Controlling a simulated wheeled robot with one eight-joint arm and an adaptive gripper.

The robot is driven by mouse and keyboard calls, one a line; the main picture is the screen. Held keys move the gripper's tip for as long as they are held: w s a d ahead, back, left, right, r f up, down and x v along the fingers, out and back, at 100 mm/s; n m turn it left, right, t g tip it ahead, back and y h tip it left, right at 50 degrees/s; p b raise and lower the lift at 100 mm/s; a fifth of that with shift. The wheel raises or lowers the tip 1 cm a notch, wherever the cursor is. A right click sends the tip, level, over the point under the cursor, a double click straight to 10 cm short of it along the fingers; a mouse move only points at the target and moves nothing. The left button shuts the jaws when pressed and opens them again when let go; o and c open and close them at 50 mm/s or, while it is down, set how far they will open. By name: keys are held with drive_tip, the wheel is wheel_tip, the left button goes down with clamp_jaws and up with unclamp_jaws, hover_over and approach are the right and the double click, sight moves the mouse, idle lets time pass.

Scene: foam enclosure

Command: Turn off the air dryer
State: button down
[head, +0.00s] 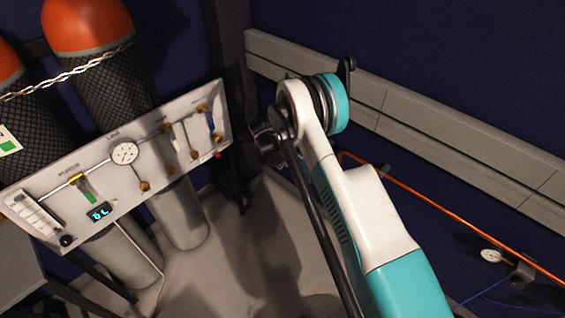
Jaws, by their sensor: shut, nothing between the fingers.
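A pale instrument panel (111,195) stands tilted at the left in the head view, in front of dark mesh-wrapped cylinders with orange tops (88,25). It carries a round white gauge (124,153), a small lit cyan display (99,213), a black knob (66,241) at its lower left, and several brass fittings with tubing. I cannot tell which part switches the air dryer; its labels are too small to read. My white and teal arm reaches up from the lower right to a joint just right of the panel. I cannot make out my gripper's fingers; the arm may hide them.
A grey wall rail (450,140) runs behind my arm. A dark post (232,80) stands beside the panel's right edge. Grey floor (235,260) is bare between the panel and my arm.

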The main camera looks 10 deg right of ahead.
sight(296, 163)
drive_tip(key=w+d+f+b, duration=0.4)
drive_tip(key=d+f, duration=0.1)
drive_tip(key=f, duration=0.1)
drive_tip(key=shift+d+f, duration=0.2)
